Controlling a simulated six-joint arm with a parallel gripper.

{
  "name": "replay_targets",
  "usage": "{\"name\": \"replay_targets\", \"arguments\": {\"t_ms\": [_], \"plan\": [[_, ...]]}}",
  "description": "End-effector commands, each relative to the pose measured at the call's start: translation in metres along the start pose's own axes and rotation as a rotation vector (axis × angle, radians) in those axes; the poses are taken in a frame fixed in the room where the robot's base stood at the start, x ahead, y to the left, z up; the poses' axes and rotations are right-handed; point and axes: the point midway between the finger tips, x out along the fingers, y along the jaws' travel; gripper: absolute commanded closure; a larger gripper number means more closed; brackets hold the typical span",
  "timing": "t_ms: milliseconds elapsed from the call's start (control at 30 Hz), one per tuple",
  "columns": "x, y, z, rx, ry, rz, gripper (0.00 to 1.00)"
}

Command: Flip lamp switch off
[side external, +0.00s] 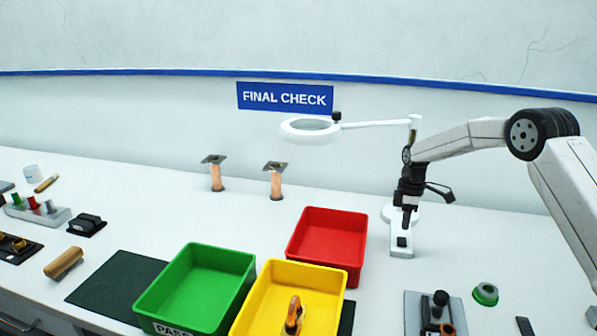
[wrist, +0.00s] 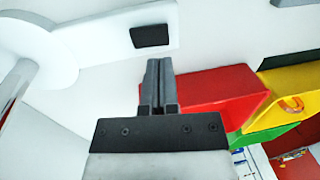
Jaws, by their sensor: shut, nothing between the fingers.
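The white lamp (side external: 310,128) has a ring head on a horizontal arm and a post rising from a base (side external: 401,253). Its black switch (side external: 401,241) sits on the front part of the base. In the wrist view the switch (wrist: 152,36) is a dark rectangle on the white base (wrist: 105,38). My gripper (side external: 406,222) points down above the base, close to the switch. In the wrist view my gripper's fingers (wrist: 158,66) are together and empty, with the switch just beyond their tips. I cannot tell which way the switch is tipped or whether the fingers touch anything.
Red (side external: 328,240), green (side external: 195,290) and yellow (side external: 290,300) bins stand left of the base. The yellow bin holds an orange-and-black item (side external: 294,316). Two copper-coloured posts (side external: 276,182) stand behind. A black-knobbed device (side external: 437,312) and a green button (side external: 485,293) are in front.

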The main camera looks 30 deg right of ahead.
Motion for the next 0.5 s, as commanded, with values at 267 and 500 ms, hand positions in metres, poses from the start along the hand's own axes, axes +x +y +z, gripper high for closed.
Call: {"name": "replay_targets", "arguments": {"t_ms": [267,500], "plan": [[0.033,0.0,0.0,0.0,-0.001,0.0,1.0],[0.042,0.0,0.0,0.001,0.0,0.003,1.0]]}}
